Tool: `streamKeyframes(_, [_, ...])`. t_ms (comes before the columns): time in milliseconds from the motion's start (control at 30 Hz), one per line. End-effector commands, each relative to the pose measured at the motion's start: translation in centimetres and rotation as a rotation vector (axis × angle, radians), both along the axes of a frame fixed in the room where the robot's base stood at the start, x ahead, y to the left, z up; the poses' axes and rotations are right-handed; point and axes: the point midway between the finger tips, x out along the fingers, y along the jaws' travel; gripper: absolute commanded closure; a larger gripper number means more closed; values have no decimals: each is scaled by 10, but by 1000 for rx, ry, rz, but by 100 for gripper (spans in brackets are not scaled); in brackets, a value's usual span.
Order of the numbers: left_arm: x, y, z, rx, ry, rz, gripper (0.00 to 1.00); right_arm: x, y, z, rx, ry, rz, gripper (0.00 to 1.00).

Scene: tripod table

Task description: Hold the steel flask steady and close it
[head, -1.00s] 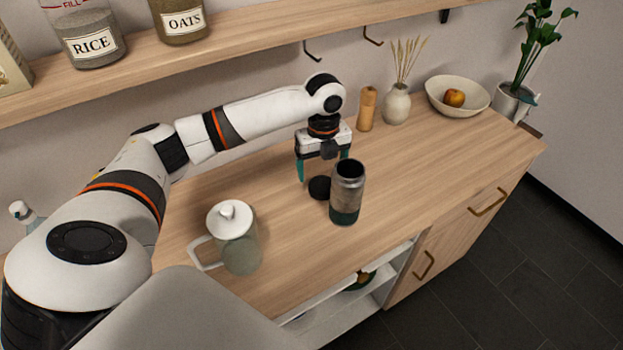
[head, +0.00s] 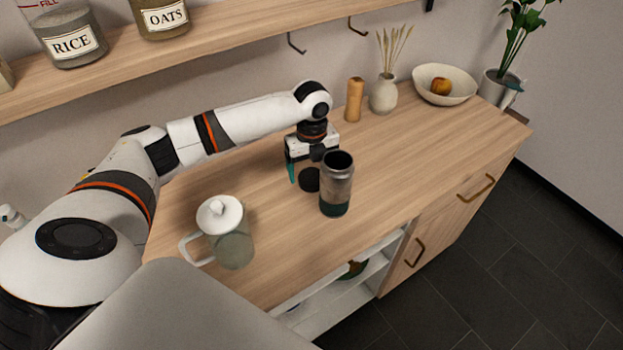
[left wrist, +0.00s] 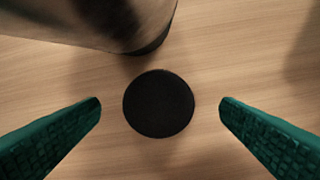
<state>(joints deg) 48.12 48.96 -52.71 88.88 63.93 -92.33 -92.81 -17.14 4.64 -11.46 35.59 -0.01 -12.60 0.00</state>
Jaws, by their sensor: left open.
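The steel flask (head: 337,184) stands upright and open-topped on the wooden counter, steel above and dark green at its base. Its lower side also shows at the top of the left wrist view (left wrist: 120,22). A round black lid (head: 309,180) lies on the counter just left of the flask. My left gripper (head: 302,178) points down over the lid, partly hidden behind the flask. In the left wrist view its teal fingers are open, one on each side of the lid (left wrist: 158,103), with clear gaps. My right gripper is not in view.
A glass jug with a white lid (head: 226,232) stands front left of the flask. A wooden mill (head: 354,99), a vase (head: 384,95) and a bowl (head: 445,86) stand along the back. A shelf (head: 220,44) with jars hangs above. Counter right of the flask is clear.

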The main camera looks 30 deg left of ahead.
Motion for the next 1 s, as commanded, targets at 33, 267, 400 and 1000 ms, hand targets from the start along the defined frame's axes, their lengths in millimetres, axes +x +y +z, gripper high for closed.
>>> streamKeyframes(33, [0, 1, -7, 2, 6, 1, 14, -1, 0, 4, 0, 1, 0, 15])
streamKeyframes(267, [2, 1, -38, 2, 3, 0, 14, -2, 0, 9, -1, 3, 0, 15])
streamKeyframes(400, [2, 1, -42, 2, 0, -1, 14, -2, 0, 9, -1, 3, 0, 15])
streamKeyframes(1000, [2, 1, -41, 1, 0, -1, 62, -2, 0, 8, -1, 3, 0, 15])
